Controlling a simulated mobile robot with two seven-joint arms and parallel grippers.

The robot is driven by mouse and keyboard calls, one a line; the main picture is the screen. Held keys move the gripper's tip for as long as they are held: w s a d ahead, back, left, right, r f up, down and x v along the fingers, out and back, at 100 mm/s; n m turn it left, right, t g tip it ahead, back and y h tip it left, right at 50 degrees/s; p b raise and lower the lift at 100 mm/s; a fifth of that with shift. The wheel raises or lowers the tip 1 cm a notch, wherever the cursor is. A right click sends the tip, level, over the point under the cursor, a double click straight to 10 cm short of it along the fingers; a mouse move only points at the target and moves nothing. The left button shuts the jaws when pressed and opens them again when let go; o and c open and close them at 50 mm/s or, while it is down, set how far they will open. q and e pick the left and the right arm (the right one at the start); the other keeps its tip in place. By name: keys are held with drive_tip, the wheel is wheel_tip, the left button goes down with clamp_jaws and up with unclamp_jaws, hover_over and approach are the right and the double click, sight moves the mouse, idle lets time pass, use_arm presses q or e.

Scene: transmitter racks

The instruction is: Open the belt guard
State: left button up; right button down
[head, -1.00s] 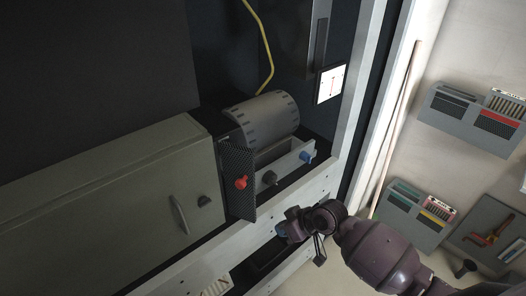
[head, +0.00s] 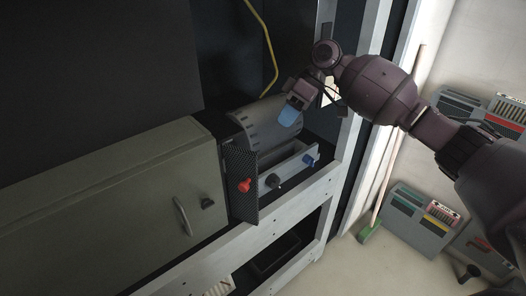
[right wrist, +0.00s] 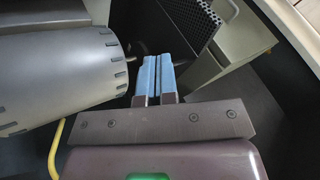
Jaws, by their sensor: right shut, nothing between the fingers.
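The belt guard looks to be the dark perforated panel (head: 241,165) with a red knob (head: 245,185). It stands upright beside the grey slotted drum (head: 262,125), at an angle to the pale front strip, with an open space behind the strip. In the right wrist view the perforated panel (right wrist: 204,32) is beyond the fingertips and the drum (right wrist: 60,75) is at the left. My right gripper (head: 289,117), with blue fingertips, is shut and empty over the drum's right side. Its fingers are together in the right wrist view (right wrist: 158,62), apart from the panel. My left gripper is out of view.
A grey cabinet (head: 120,200) with a handle stands left of the panel. Black (head: 277,182) and blue (head: 309,160) knobs sit on the front strip. A yellow cable (head: 266,45) hangs behind the drum. The pale rack frame (head: 290,205) runs below.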

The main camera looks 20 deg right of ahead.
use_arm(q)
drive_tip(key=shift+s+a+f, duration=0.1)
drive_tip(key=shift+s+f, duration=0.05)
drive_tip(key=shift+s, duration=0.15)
use_arm(e)
drive_tip(key=s+a+f, duration=0.3)
drive_tip(key=a+f, duration=0.5)
drive_tip(key=shift+s+a, duration=0.3)
drive_tip(key=shift+a, duration=0.05)
